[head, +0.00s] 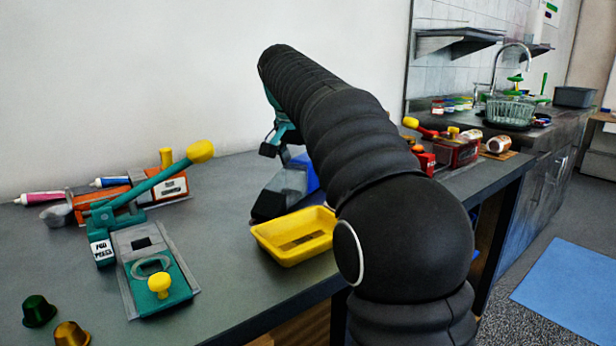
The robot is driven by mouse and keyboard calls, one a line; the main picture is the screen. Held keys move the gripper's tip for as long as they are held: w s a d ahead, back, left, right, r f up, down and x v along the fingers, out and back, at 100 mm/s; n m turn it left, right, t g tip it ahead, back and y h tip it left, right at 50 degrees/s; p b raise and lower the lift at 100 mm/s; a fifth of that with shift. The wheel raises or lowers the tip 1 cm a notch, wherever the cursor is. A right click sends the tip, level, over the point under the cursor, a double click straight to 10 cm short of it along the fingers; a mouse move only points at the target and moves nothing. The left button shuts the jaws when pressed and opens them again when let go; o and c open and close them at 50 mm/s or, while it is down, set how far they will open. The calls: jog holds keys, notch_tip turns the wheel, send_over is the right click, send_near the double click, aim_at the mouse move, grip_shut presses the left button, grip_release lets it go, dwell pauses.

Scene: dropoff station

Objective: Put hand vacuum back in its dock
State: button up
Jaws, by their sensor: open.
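My gripper (277,146), teal with dark fingertips, hangs beyond my black arm and points down. It is open, and nothing shows between its fingers. Just below it on the counter is a dark grey and black object with a clear grey part (291,181), which looks like the hand vacuum. A gap seems to separate it from the fingertips. A blue part (306,172) stands right behind it, partly hidden by my arm; I cannot tell whether this is the dock. No other dock can be made out.
A yellow tray (262,236) sits in front of the dark object. A teal press (178,286) with a raised yellow-tipped lever and two pods (38,311) are at left. A red machine (458,151) is right of my arm.

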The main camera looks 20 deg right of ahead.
jog(key=shift+x, duration=1.2)
grip_shut()
jog(key=shift+r, duration=0.2)
jog(key=shift+r, duration=0.3)
jog(key=r, duration=0.3)
jog(key=shift+s+d+r, duration=0.25)
jog(key=shift+d+r, duration=0.15)
jog(key=s+d+r, duration=0.6)
jog(key=d, duration=0.3)
jog(key=shift+r, duration=0.2)
